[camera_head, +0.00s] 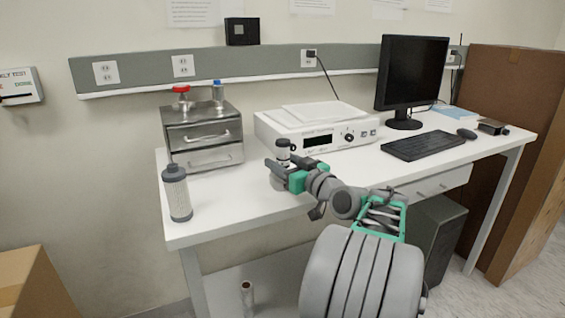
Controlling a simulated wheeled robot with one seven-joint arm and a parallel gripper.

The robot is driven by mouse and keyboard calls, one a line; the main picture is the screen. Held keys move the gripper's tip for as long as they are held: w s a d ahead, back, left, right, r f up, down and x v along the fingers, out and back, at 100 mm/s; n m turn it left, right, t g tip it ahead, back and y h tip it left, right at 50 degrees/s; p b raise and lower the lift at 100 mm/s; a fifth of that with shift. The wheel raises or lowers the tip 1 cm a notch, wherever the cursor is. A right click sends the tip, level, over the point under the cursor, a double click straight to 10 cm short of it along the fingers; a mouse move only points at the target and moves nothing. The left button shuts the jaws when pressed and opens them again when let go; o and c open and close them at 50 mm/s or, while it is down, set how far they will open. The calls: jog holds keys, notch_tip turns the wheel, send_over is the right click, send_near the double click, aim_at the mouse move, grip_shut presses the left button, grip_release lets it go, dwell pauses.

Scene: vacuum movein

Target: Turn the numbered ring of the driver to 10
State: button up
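A small upright device with a pale body, a dark band and a dark side part (283,149) stands at my gripper, in front of the white instrument. It may be the driver. No numbers on it can be read at this size. My gripper (292,164) is at the end of my arm over the table's front middle, with its fingers close to the device's lower part. The fingers overlap the device in the picture, and I cannot tell whether they touch or grip it.
A grey ribbed cylinder (176,194) stands at the table's left front. A steel drawer box (202,138) with red and blue fittings is behind it. The white instrument (315,128), monitor (411,75) and keyboard (423,145) fill the back and right. The left front tabletop (228,208) is clear.

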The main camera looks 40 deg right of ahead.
grip_shut()
dwell(0.3)
jog(key=shift+h, duration=0.3)
jog(key=shift+a+f+m+h+b, duration=0.15)
jog(key=shift+m+h+b, duration=0.65)
jog(key=shift+h+b, duration=0.2)
jog(key=shift+m+g+h, duration=0.5)
jog(key=shift+m+h, duration=0.1)
jog(key=shift+h, duration=0.4)
jog(key=shift+d+m+h+b, duration=0.2)
jog(key=shift+m+h+b, duration=0.1)
jog(key=shift+m+h, duration=0.15)
jog(key=shift+o, duration=0.6)
grip_release()
